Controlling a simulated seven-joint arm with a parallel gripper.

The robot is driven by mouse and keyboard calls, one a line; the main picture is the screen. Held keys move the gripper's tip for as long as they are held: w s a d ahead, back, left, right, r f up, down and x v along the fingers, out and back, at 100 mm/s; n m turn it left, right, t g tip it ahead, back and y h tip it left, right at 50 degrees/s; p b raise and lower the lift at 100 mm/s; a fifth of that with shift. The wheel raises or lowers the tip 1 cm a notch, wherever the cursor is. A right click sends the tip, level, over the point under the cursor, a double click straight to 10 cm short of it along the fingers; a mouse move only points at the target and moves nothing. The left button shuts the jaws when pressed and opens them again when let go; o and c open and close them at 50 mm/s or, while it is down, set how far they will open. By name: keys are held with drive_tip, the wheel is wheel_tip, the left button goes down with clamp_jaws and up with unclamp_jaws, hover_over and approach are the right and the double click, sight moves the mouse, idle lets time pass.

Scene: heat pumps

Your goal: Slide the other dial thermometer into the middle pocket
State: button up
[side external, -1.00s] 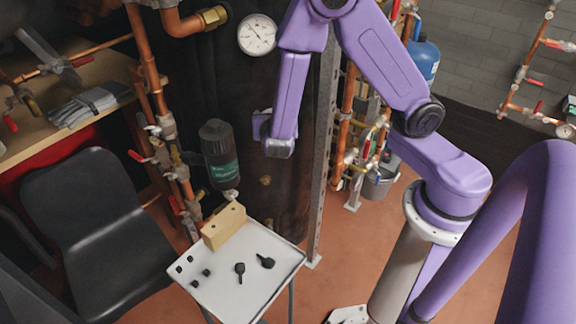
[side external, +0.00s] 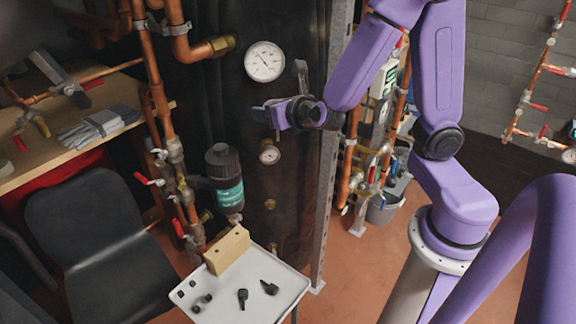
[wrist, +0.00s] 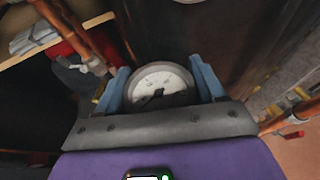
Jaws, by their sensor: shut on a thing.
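My gripper (side external: 262,113) is raised in front of the dark tank (side external: 300,180), its blue fingers pointing left in the side view. In the wrist view, my fingers (wrist: 160,88) are closed around a round white dial thermometer (wrist: 158,80). Its stem is hidden there. Another small dial thermometer (side external: 269,152) sits on the tank just below my gripper. A brass middle pocket (side external: 270,204) is lower on the tank, with no dial on it. A further fitting (side external: 275,247) shows below that, small and dark.
A large gauge (side external: 264,62) is above my gripper on the tank. A white tray (side external: 262,312) below holds a wooden block (side external: 228,250) and several black parts. A dark canister (side external: 224,180) and copper pipes (side external: 160,120) stand left; a grey post (side external: 330,170) stands right.

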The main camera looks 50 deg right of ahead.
drive_tip(key=s+a+f+m+g+h, duration=0.1)
drive_tip(key=a+f+m+g+h, duration=0.1)
drive_tip(key=a+f+m+g, duration=0.3)
drive_tip(key=s+a+f+m+g+h, duration=0.1)
drive_tip(key=a+f+m+g+h, duration=0.1)
drive_tip(key=f+m+g, duration=0.45)
drive_tip(key=s+a+f+m+g+y, duration=0.2)
drive_tip(key=s+a+f+m+y, duration=0.25)
drive_tip(key=a, duration=0.45)
drive_tip(key=s+a+f+m+g+y, duration=0.1)
drive_tip(key=s+a+f+m+g, duration=0.2)
drive_tip(key=a+f+m, duration=0.5)
drive_tip(key=shift+n+t, duration=0.25)
drive_tip(key=shift+n, duration=0.05)
drive_tip(key=shift+w+a+f, duration=0.1)
drive_tip(key=shift+a+f, duration=0.1)
drive_tip(key=shift+f, duration=0.55)
drive_tip(key=shift+s+a+f, duration=0.1)
drive_tip(key=shift+a+f, duration=0.1)
drive_tip(key=shift+f, duration=0.5)
drive_tip(key=shift+w+a+f, duration=0.1)
drive_tip(key=shift+a+f, duration=0.1)
drive_tip(key=shift+f, duration=0.55)
drive_tip(key=o, duration=1.2)
drive_tip(key=shift+c, duration=0.2)
drive_tip(key=shift+r, duration=0.15)
